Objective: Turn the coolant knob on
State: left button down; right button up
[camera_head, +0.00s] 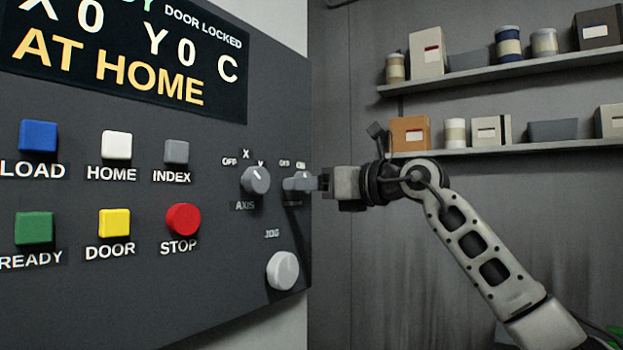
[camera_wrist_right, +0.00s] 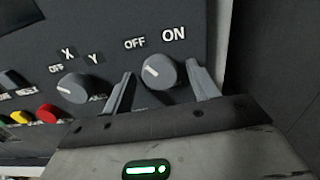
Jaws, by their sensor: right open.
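The coolant knob (camera_head: 296,181) is a grey round knob at the right edge of the dark control panel, with OFF and ON printed above it. In the right wrist view the knob (camera_wrist_right: 158,72) has a white mark that points up and left, toward OFF. My right gripper (camera_head: 316,182) reaches the knob from the right. In the wrist view its open fingers (camera_wrist_right: 160,75) stand on either side of the knob, with a gap visible at the left; contact cannot be told. The label under the knob is mostly hidden. My left gripper is not in view.
The axis knob (camera_head: 256,180) sits close on the left, and the jog knob (camera_head: 283,270) is below. Several coloured buttons, including the red STOP button (camera_head: 183,219), are further left. Shelves (camera_head: 490,148) with boxes and jars hang on the back wall.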

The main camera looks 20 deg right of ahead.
jog(key=c, duration=1)
jog(key=m, duration=1.3)
jog(key=shift+a+r+m, duration=0.1)
jog(key=shift+r+m, duration=0.05)
jog(key=shift+m, duration=0.25)
